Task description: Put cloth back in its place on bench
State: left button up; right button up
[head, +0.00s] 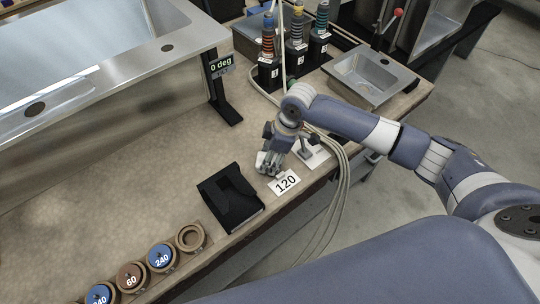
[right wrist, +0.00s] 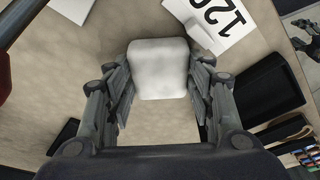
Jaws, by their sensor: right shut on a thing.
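The cloth (right wrist: 158,68) is a pale, rounded white pad between the fingers of my right gripper (right wrist: 160,88) in the right wrist view. In the head view my right gripper (head: 270,165) is low over the bench near its front edge, beside the white "120" card (head: 286,182). It is shut on the cloth, of which only a small pale part (head: 262,161) shows in that view. I cannot tell whether the cloth touches the bench (head: 120,180). A dark jointed shape at the right edge of the right wrist view looks like my left gripper (right wrist: 305,36); its jaws are unclear.
A black open box (head: 230,195) stands left of the card. Several numbered round discs (head: 161,257) line the front edge. A steel sink (head: 372,78), spindle bottles (head: 297,45) and a "0 deg" stand (head: 222,85) are farther back. Cables hang beside the gripper. The left bench middle is clear.

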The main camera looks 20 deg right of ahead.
jog(key=o, duration=0.9)
jog(key=shift+f, duration=0.1)
jog(key=shift+o, duration=0.2)
jog(key=v, duration=1.2)
jog(key=shift+a, duration=0.15)
